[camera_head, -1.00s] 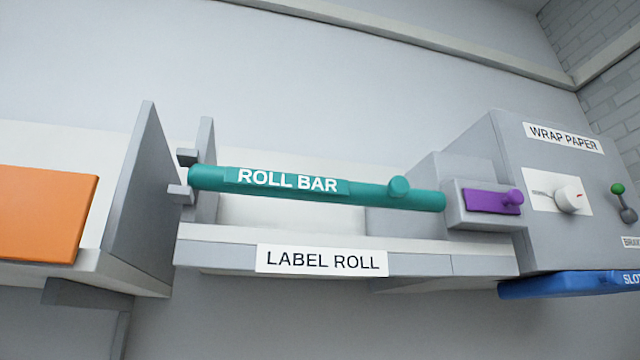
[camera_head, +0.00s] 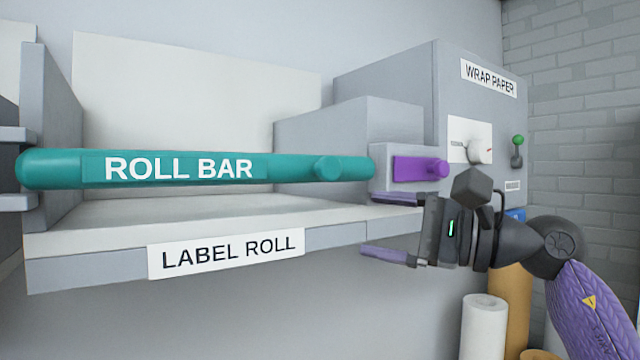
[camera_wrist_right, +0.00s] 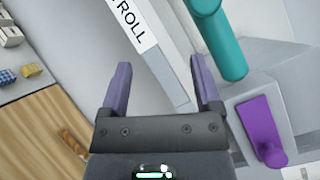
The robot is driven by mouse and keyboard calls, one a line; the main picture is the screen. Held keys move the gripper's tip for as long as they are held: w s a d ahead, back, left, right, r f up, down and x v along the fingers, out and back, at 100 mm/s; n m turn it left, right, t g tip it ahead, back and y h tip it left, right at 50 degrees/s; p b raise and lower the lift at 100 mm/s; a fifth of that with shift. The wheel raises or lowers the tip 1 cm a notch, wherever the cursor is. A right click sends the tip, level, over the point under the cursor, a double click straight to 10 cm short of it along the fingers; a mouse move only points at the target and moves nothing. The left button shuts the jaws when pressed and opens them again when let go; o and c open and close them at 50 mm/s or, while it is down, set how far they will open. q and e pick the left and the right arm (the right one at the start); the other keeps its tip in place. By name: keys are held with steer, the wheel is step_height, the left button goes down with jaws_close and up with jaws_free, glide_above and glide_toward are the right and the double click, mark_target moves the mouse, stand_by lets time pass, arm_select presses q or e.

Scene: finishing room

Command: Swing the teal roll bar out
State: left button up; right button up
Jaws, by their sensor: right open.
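The teal roll bar (camera_head: 290,168), lettered ROLL BAR, lies across the front of the label roll shelf (camera_head: 100,262). A round teal knob (camera_head: 327,169) sticks out near its right end, which reaches the grey block with a purple latch plate (camera_head: 415,169). My right gripper (camera_head: 378,225) is open and empty, below and right of the bar's right end, by the shelf's right edge. In the right wrist view the gripper (camera_wrist_right: 160,80) has its fingers apart, with the bar (camera_wrist_right: 219,40) beyond the right finger and the purple latch (camera_wrist_right: 258,130) to the right. My left gripper is not in view.
The grey wrap paper housing (camera_head: 480,110) stands at the right with a white dial (camera_head: 479,151) and a green-knobbed lever (camera_head: 518,150). Paper rolls (camera_head: 484,325) stand below it. Open space lies in front of the shelf.

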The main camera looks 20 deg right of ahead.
mark_target(334, 169)
steer(key=s+r+n+t+h+p, duration=0.1)
steer(key=s+r+n+h, duration=0.2)
steer(key=r, duration=0.4)
steer(key=shift+n+y, duration=0.3)
steer(key=shift+n, duration=0.1)
steer(key=p+x, duration=0.4)
steer(key=x, duration=0.3)
steer(key=shift+w+a, duration=0.15)
steer(key=shift+w, duration=0.3)
steer(key=shift+w+a+f, duration=0.1)
steer(key=shift+w+a, duration=0.2)
steer(key=shift+w, duration=0.1)
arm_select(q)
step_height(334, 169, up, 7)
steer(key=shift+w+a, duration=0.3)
arm_select(e)
steer(key=shift+f, duration=0.1)
jaws_close()
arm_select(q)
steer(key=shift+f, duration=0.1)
